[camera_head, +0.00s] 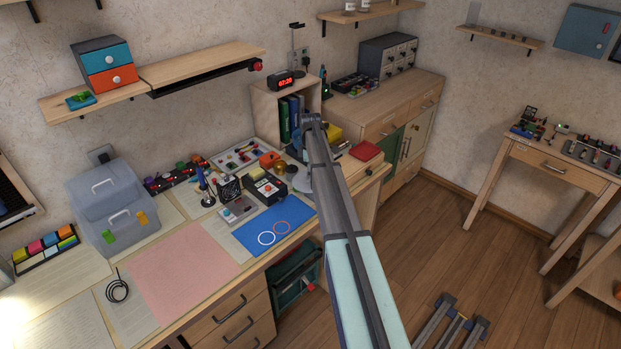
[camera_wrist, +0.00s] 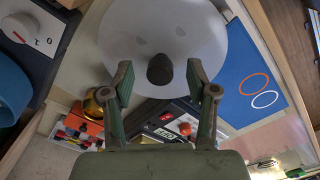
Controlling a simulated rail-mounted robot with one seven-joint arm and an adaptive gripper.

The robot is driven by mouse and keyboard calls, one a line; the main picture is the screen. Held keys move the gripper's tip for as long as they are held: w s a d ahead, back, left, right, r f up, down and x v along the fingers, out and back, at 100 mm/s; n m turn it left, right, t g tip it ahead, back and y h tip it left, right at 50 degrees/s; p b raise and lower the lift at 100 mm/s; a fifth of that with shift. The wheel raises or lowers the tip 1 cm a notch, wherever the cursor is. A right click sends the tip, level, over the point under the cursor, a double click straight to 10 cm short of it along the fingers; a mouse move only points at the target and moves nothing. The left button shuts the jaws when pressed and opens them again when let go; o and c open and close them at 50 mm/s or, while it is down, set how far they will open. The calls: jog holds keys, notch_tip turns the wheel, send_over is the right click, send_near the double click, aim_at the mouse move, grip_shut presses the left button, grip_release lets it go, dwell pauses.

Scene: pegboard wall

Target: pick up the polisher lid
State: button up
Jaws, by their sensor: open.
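The polisher lid is most likely the round, pale grey-white disc (camera_wrist: 200,35) with a dark knob (camera_wrist: 160,70) in the middle, seen from above in the wrist view. My gripper (camera_wrist: 159,74) is open, with one finger on each side of the knob. Gaps show between the fingers and the knob, and I cannot tell the exact height difference. In the head view a pale edge of the disc (camera_head: 302,181) shows on the desk, mostly hidden by my arm.
A black device with a red button (camera_head: 266,188) stands close by, with a blue mat (camera_head: 255,233) bearing two rings in front. An amber jar (camera_wrist: 91,106), a blue round object (camera_wrist: 10,90) and a dial device (camera_wrist: 30,27) crowd the disc. The pink sheet (camera_head: 185,270) is clear.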

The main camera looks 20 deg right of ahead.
jog(key=shift+f, duration=0.7)
grip_shut()
jog(key=shift+r, duration=0.1)
